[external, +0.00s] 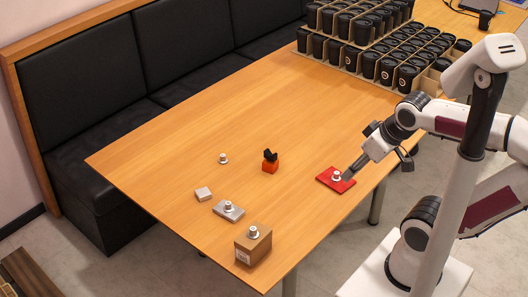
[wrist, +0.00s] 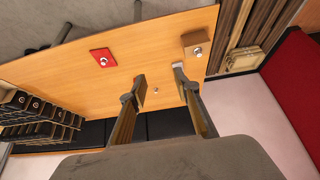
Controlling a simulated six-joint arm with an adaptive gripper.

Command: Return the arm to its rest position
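My gripper (external: 347,177) is at the right side of the table in the external view, its tips overlapping the right edge of the red plate (external: 334,180). I cannot tell whether they touch it. In the wrist view my gripper (wrist: 160,82) has its two fingers spread apart with nothing held between them. A small silver part (external: 336,176) stands on the red plate. In the wrist view the red plate (wrist: 98,52) lies beyond the fingers to the left. My arm is stretched out over the table's right edge.
Trays of black cups (external: 385,65) fill the far end. A black bench (external: 100,150) runs alongside.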

